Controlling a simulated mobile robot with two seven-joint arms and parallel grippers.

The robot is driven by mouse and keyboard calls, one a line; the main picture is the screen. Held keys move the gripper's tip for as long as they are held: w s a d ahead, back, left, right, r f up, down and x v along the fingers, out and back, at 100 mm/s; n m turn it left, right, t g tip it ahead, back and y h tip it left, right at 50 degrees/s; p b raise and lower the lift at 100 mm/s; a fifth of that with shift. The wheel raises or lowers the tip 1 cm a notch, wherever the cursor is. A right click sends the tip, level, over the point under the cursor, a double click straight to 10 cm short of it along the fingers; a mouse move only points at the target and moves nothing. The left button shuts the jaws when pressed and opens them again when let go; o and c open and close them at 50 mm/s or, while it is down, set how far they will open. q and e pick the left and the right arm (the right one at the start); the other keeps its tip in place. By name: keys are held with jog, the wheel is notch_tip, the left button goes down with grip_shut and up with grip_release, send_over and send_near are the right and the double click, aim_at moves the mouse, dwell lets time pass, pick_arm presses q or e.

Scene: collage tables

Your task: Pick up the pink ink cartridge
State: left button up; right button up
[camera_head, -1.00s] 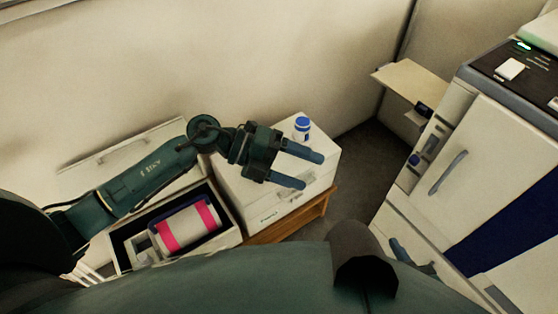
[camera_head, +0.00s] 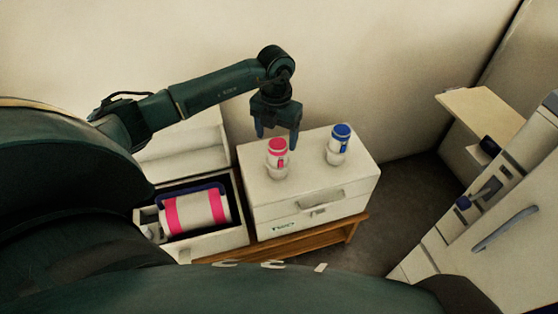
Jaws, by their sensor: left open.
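The pink ink cartridge (camera_head: 277,147) stands upright on top of a white box (camera_head: 312,187), near its left side. It is a small white bottle with a pink cap and a pink mark. My left gripper (camera_head: 277,137) points down with its two fingers apart. In the picture its fingertips lie just above and to either side of the pink cap. I cannot tell how far the fingers are from the cartridge in depth, and nothing is held. My right gripper is not in view.
A blue-capped cartridge (camera_head: 340,139) stands right of the pink one on the same box. The box rests on a wooden table (camera_head: 325,236). An open case (camera_head: 213,245) at left holds a white cylinder with pink bands (camera_head: 197,212). A white machine (camera_head: 522,239) stands right.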

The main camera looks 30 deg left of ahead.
aim_at(278, 152)
pick_arm(q)
jog(key=f, duration=0.2)
jog(key=f+b, duration=0.1)
jog(key=f, duration=0.4)
jog(key=shift+w+b, duration=0.25)
jog(key=shift+b, duration=0.05)
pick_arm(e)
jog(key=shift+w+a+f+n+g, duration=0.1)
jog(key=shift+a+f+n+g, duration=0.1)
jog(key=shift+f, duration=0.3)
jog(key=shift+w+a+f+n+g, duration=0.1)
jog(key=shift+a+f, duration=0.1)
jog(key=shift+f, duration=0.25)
pick_arm(q)
jog(key=shift+c, duration=0.4)
jog(key=c, duration=1.1)
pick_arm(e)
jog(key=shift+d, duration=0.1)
